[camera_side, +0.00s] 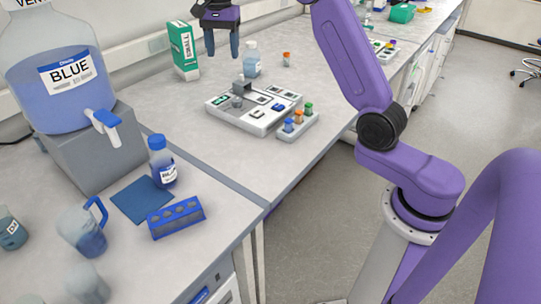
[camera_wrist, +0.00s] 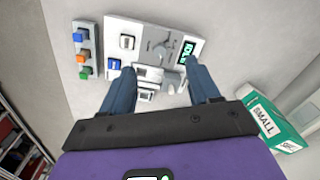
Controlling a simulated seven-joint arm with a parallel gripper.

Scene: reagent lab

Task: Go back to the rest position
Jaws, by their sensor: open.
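My gripper (camera_side: 222,42) hangs above the bench at the top of the side view, with its two blue-grey fingers pointing down. In the wrist view my gripper (camera_wrist: 165,90) has its fingers spread apart, with nothing held between them. My purple arm reaches up from the right side of the side view.
A green-and-white SMALL box (camera_side: 185,50) stands near my gripper. A rack with blue, orange and green caps (camera_side: 298,127) sits beside the panel. A large BLUE carboy (camera_side: 60,85), a BLUE bottle (camera_side: 161,162), a jug (camera_side: 85,230) and a blue rack (camera_side: 176,217) stand at left.

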